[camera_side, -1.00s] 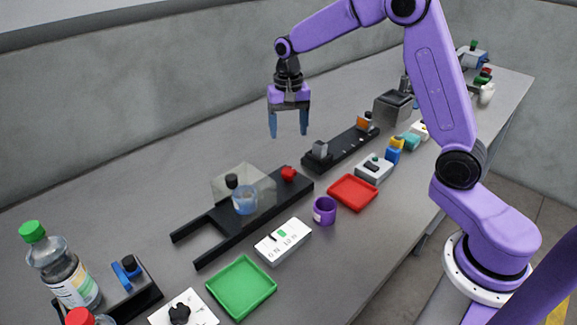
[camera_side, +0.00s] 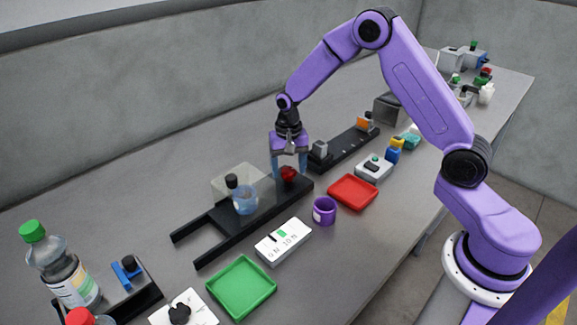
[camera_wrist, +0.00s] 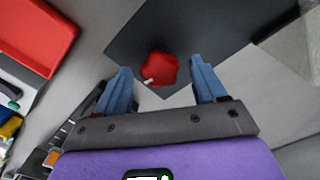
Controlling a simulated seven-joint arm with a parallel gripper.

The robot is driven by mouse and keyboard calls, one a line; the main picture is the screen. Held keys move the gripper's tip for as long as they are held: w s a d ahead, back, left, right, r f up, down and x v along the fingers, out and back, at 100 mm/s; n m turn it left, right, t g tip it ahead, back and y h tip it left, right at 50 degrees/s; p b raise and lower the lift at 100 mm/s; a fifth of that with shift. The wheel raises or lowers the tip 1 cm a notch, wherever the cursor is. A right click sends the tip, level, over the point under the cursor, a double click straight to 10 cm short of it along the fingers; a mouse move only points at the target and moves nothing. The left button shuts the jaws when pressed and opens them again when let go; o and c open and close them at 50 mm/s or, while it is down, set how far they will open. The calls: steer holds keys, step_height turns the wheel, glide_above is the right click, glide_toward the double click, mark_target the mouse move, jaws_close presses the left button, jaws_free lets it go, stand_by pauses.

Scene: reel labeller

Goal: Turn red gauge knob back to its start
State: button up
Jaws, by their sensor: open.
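The red gauge knob (camera_side: 288,174) sits on the right end of the black frame (camera_side: 256,209). In the wrist view the knob (camera_wrist: 158,69) is a lobed red shape with a small white mark at its lower left. My gripper (camera_side: 289,174) is open, pointing down, with its blue fingers on either side of the knob in the side view. In the wrist view the fingertips (camera_wrist: 160,72) stand apart to the left and right of the knob, with gaps showing.
A clear panel (camera_side: 229,180) and a blue-liquid flask (camera_side: 245,200) stand left of the knob. A white display box (camera_side: 283,241), purple cup (camera_side: 324,210) and red tray (camera_side: 353,191) lie in front. A black rail (camera_side: 343,149) runs behind right.

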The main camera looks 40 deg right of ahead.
steer(key=c, duration=1.1)
steer(key=shift+o, duration=0.3)
steer(key=shift+n, duration=0.3)
steer(key=n, duration=0.9)
steer(key=shift+n, duration=0.4)
steer(key=n, duration=0.9)
steer(key=shift+n, duration=0.5)
